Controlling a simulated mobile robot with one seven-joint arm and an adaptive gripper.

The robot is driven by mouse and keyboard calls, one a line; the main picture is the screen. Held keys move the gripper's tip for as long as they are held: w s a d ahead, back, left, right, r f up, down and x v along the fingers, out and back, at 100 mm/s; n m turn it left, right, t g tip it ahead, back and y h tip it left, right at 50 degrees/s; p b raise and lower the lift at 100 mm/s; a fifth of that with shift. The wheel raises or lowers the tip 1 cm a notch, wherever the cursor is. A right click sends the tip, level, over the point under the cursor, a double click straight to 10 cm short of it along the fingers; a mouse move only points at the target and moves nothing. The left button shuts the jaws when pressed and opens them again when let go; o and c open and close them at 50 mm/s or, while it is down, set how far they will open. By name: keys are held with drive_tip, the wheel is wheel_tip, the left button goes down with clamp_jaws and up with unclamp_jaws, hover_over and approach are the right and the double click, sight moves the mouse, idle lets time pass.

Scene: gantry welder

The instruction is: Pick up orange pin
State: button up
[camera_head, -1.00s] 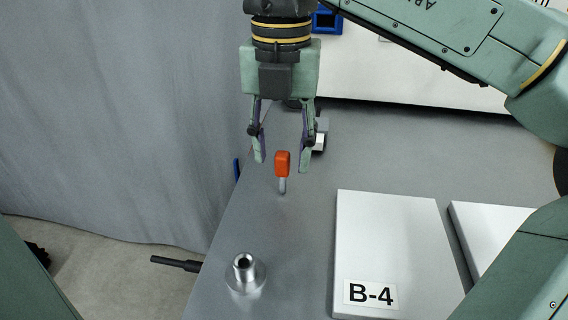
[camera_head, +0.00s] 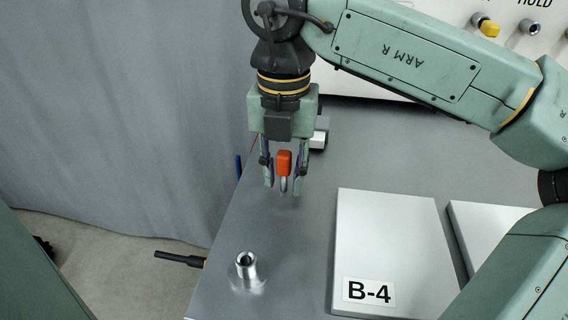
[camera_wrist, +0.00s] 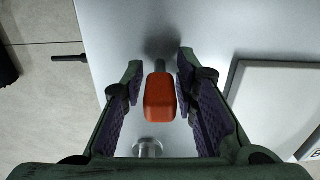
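The orange pin (camera_head: 284,162) has an orange block head on top and a grey metal shank below, and stands upright on the grey table. My gripper (camera_head: 283,187) has come down around it, with one finger on each side. In the wrist view the orange pin (camera_wrist: 160,97) lies between the two fingers of my gripper (camera_wrist: 158,85). A gap shows on each side of the head, so the fingers are open and seem not to touch it. The lower end of the shank is partly hard to make out.
A metal socket with a round flange (camera_head: 247,271) stands on the table (camera_head: 290,265) nearer the front. A pale plate labelled B-4 (camera_head: 385,235) lies to the right, with another plate beside it. A small grey block (camera_head: 320,134) is behind my gripper. A dark rod (camera_head: 180,259) sticks out at the left edge.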

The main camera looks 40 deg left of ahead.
clamp_jaws()
drive_tip(key=shift+r, duration=0.1)
idle(0.3)
